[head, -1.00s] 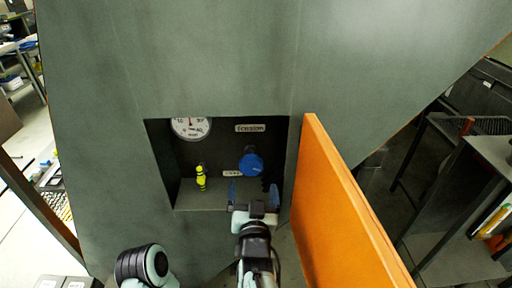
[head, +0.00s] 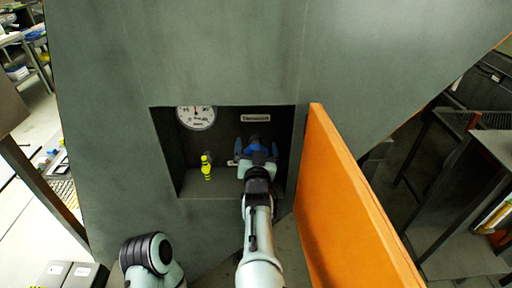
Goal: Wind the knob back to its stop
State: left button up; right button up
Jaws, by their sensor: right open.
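The blue knob (head: 259,146) is on the back wall of a recess in the grey machine, below a label plate (head: 255,118). My right gripper (head: 256,146) is inside the recess with its jaws open, one finger on each side of the knob. The gripper body hides the lower part of the knob, and I cannot tell whether the fingers touch it. A round white dial gauge (head: 196,118) is at the recess's upper left. My left gripper is out of view; only a joint of my left arm shows at the bottom.
A yellow-green lever or valve (head: 206,168) stands at the recess's lower left. An open orange door (head: 345,205) juts out just right of my right arm. Dark shelving (head: 460,190) stands at far right.

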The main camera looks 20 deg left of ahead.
jog(key=shift+w+a, duration=0.1)
jog(key=shift+w, duration=0.05)
jog(key=c, duration=1)
jog(key=shift+o, duration=0.2)
